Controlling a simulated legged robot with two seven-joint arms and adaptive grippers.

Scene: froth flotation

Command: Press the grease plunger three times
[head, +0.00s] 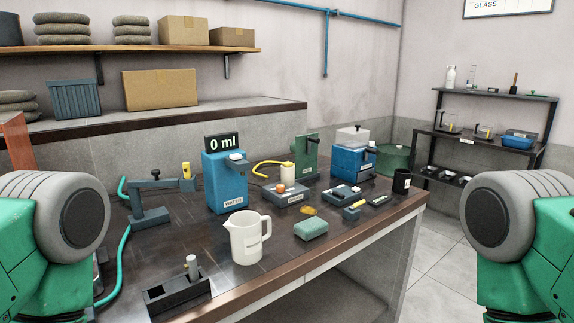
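I cannot tell for certain which item is the grease plunger, as no label naming it is readable. One candidate is the small white upright piece (192,266) in the dark open tray (178,294) at the table's near left. Another is the grey base (287,196) with a cream cylinder (288,173) and an orange knob (280,187) at mid table. Green and grey parts of my arms show at the left and right edges. Neither gripper is in view, and nothing is seen touching these items.
On the dark table (350,218) stand a blue WATER dispenser (222,182) reading 0 ml, a white jug (245,240), a green sponge (311,230), a black cup (402,182) and a blue machine (352,162). A teal hose (112,262) runs along the left. Shelving (480,138) stands at right.

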